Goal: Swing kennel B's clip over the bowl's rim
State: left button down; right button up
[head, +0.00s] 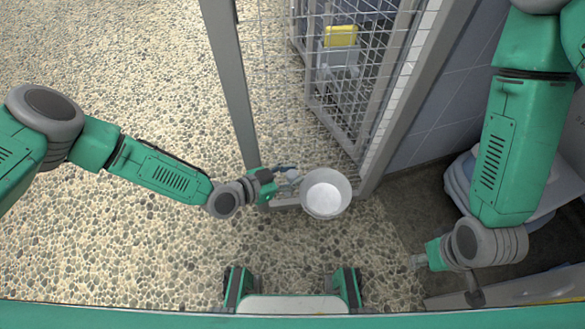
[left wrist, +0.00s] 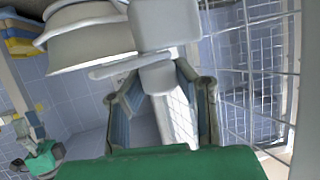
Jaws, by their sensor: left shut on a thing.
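The pale round bowl (head: 326,193) sits by the foot of the wire-mesh gate, its white inside facing up. In the left wrist view the bowl (left wrist: 90,42) is at the upper left. My left gripper (head: 288,176) is at the bowl's left side. Its two fingers (left wrist: 162,82) are shut on the pale grey clip (left wrist: 158,76). A flat grey bar of the clip reaches left, close below the bowl; I cannot tell whether it touches the rim. My right gripper (head: 418,262) hangs low at the right, away from the bowl, too small to read.
A grey gate post (head: 231,85) and wire mesh (head: 385,75) stand close around the bowl. A yellow item (head: 341,36) is behind the mesh. Pale tubs (head: 460,182) stand at the right. Folded towels (left wrist: 20,42) show in the wrist view. The pebbled floor at left is clear.

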pick_arm(q)
jog(key=n+t+y+p, duration=0.1)
jog(key=n+t+p, duration=0.1)
jog(key=p, duration=0.1)
jog(key=shift+s+r+n+y, duration=0.1)
jog(key=shift+r+n+y, duration=0.2)
jog(key=shift+y, duration=0.1)
jog(key=shift+f+n+t+y+p, duration=0.15)
jog(key=shift+n+t+y+p, duration=0.7)
jog(key=shift+n+t+y, duration=0.05)
jog(key=n+t+y+p, duration=0.1)
jog(key=n+y, duration=0.1)
jog(key=shift+f+n+t+y, duration=0.1)
jog(key=shift+n+t+y, duration=0.2)
jog(key=shift+n+y, duration=0.1)
jog(key=shift+n+t+y, duration=0.4)
jog(key=shift+n+y, duration=0.5)
jog(key=shift+y, duration=0.1)
jog(key=shift+n+y, duration=0.9)
jog(key=shift+y, duration=0.1)
jog(key=n+y+b, duration=0.1)
jog(key=n+y, duration=0.1)
jog(key=y, duration=0.1)
jog(key=shift+f+n, duration=0.1)
jog(key=shift+n, duration=0.2)
jog(key=shift+n+g+y+b, duration=0.5)
jog(key=shift+n+y+b, duration=0.15)
jog(key=shift+n+y, duration=0.65)
jog(key=shift+y, duration=0.3)
